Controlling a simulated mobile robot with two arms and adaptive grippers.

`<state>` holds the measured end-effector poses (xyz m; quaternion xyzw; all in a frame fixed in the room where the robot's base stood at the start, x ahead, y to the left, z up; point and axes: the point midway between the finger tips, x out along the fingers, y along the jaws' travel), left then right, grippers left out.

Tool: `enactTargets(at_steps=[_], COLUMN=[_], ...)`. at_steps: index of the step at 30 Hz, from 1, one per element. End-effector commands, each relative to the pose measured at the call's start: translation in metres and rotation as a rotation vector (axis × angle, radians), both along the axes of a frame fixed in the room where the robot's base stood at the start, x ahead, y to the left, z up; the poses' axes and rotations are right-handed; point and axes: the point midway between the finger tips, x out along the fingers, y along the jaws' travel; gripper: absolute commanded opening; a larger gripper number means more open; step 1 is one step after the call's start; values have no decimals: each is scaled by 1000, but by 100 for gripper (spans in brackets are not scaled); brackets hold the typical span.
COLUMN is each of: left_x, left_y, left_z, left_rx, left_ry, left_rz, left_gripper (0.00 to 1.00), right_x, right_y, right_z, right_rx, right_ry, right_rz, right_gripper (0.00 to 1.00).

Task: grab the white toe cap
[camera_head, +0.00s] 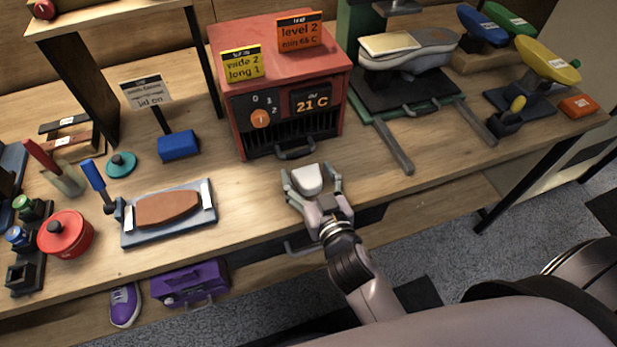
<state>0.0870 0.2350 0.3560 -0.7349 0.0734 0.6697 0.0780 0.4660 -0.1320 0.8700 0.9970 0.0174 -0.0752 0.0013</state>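The white toe cap (307,178) is a small rounded piece near the front edge of the wooden table, in front of the red box. My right gripper (311,181) is around it from the near side, with one finger to its left and one to its right. The fingers are spread. A gap shows between the cap and the right finger; the left finger is very close to the cap, and I cannot tell whether it touches. My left gripper is not in view.
A red heater box (278,85) with a dial and display stands behind the gripper. A blue-grey board (185,221) with a brown sole-shaped pad lies to the left. A press (405,92) holding a sneaker stands right. Bare tabletop (345,165) surrounds the gripper.

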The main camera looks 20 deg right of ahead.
Motion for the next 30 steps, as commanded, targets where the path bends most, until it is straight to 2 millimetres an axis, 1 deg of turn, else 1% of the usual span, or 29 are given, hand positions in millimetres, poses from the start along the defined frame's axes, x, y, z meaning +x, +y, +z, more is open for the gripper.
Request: enactTargets(at_steps=[2, 18, 26, 30], left_x=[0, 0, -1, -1], left_y=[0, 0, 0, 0], left_z=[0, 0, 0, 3], left_rx=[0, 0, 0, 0], left_ry=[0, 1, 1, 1], left_rz=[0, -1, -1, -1], left_gripper=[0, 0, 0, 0], right_x=[0, 0, 0, 0], right_y=[0, 0, 0, 0], right_z=[0, 0, 1, 10], right_rx=[0, 1, 0, 1], right_ry=[0, 0, -1, -3], right_rz=[0, 0, 0, 0], right_gripper=[61, 25, 24, 24])
